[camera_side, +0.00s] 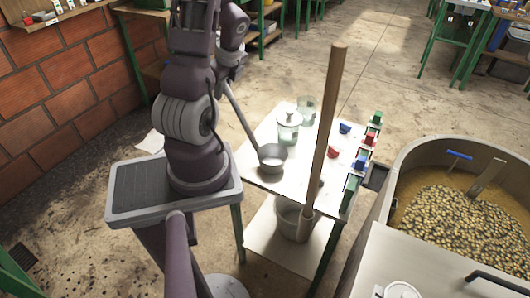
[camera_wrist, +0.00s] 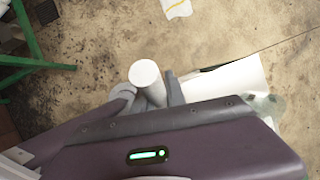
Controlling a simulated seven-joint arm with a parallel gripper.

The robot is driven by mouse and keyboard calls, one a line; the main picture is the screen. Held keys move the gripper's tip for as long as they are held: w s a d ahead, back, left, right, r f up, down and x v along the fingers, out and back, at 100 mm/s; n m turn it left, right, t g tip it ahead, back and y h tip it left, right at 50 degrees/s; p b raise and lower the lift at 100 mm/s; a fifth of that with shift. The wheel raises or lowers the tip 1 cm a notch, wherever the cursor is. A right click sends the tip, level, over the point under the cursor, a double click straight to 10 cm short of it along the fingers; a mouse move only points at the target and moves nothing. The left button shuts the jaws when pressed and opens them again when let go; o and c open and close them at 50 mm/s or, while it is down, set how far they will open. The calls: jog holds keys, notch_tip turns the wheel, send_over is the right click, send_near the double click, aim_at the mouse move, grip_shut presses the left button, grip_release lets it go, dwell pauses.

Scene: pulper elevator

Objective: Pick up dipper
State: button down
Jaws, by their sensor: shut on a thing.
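The dipper is a grey metal cup (camera_side: 272,160) with a long straight handle slanting up and left. Its cup is at the left part of the white table (camera_side: 250,176); I cannot tell whether it touches the top. My gripper (camera_side: 226,84) is shut on the upper end of the handle, partly hidden by my arm in the side view. In the wrist view the round pale end of the dipper handle (camera_wrist: 145,73) sticks out between the fingers of my gripper (camera_wrist: 150,93). The cup is hidden there.
A lidded glass jar (camera_side: 289,126) and another glass vessel (camera_side: 306,107) stand behind the cup. A tall wooden pole (camera_side: 325,140) rises in front of the table. Small red, blue and green items line the right edge. A large vat (camera_side: 405,160) of beans stands at right.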

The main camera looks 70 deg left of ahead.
jog(key=shift+r, duration=0.15)
dwell(0.3)
notch_tip(320, 180, up, 30)
dwell(0.9)
dwell(1.5)
